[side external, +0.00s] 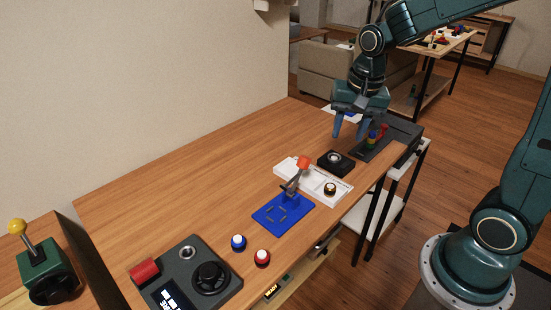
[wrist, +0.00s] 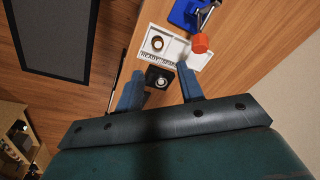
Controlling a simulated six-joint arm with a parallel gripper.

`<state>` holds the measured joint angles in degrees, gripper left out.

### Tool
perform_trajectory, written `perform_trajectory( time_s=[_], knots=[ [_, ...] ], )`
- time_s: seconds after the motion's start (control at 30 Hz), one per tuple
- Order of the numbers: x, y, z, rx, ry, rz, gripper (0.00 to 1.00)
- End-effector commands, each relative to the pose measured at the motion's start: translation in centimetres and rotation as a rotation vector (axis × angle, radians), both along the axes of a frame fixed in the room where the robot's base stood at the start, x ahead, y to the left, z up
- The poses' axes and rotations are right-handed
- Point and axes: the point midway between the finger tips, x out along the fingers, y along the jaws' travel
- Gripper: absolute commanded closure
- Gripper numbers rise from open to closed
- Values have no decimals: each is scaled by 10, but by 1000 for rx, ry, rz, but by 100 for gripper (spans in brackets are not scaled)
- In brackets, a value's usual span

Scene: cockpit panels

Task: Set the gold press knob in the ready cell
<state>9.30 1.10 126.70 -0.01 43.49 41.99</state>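A round press knob with a gold-brown ring and dark body (side external: 330,188) sits at the right end of a white tray (side external: 315,194). In the wrist view the gold knob (wrist: 157,42) is on the white tray (wrist: 176,47), which carries dark lettering; one word looks like READY, the rest is unclear. My gripper (side external: 350,128) hangs above the far right of the table, apart from the knob. In the wrist view my gripper (wrist: 159,72) has its two blue fingers spread, with nothing held between them.
A black box with a silver button (side external: 336,161) stands beside the tray. A red-handled lever (side external: 303,162) rises from a blue base (side external: 283,214). Blue (side external: 238,242) and red (side external: 262,258) buttons and a dark control panel (side external: 190,275) stand nearer. The table's left-back area is clear.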

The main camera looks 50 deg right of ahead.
Motion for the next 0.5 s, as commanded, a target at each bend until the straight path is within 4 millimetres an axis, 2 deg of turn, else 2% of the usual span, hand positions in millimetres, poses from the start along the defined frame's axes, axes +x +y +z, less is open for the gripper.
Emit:
perform_trajectory(
  time_s=[0.03,0.2,0.5],
  knots=[
    [-8,5,10,-10,-21,48,62],
    [-33,18,37,-45,-80,209,62],
    [-81,36,69,-124,-182,489,62]
  ],
)
